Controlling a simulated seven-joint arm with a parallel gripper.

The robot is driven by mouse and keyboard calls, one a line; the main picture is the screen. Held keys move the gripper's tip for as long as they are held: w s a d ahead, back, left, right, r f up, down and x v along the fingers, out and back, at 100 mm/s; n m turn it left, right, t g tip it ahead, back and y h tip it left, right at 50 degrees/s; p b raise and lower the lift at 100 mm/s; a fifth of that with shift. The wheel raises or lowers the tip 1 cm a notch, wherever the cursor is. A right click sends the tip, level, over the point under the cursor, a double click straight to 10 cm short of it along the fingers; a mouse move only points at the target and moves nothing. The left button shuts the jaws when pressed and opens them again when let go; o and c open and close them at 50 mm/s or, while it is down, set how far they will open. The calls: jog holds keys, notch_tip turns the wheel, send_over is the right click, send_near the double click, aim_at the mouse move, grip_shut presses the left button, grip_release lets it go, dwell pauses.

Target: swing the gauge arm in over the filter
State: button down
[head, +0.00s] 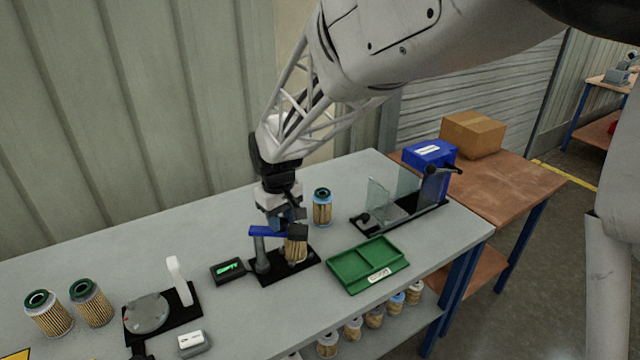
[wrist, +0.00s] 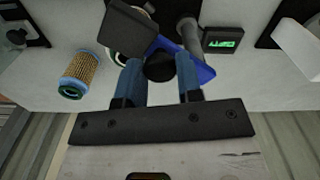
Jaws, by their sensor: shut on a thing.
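The gauge arm is a blue bar (head: 264,231) on a grey post (head: 261,253), with a dark square head (head: 298,230) at its free end. The filter (head: 297,250), with tan pleats, stands on the black base plate below that head. In the wrist view the head (wrist: 128,30) hides most of the filter's top; only a sliver of rim shows. My gripper (head: 286,217) is above the bar. In the wrist view its blue fingers (wrist: 160,80) are shut on the black round knob (wrist: 159,67) of the gauge arm. Any gap between head and filter is unclear.
A small display (head: 229,271) with green digits sits left of the base plate. A loose filter (head: 322,207) stands behind, right of my gripper. A green tray (head: 367,265) and a clear-panelled stand (head: 402,205) are to the right. Two filters and a turntable (head: 146,314) are left.

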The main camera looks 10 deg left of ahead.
jog(key=shift+w+a+n, duration=0.3)
jog(key=shift+w+n, duration=0.25)
jog(key=shift+n, duration=0.6)
jog(key=shift+w+a+n, duration=0.25)
jog(key=shift+w+n, duration=0.3)
jog(key=shift+n, duration=0.65)
jog(key=shift+w+a+n, duration=0.3)
jog(key=shift+w+n, duration=0.25)
jog(key=shift+n, duration=0.6)
jog(key=c, duration=0.8)
grip_release()
jog(key=shift+r, duration=0.1)
jog(key=shift+r, duration=3.85)
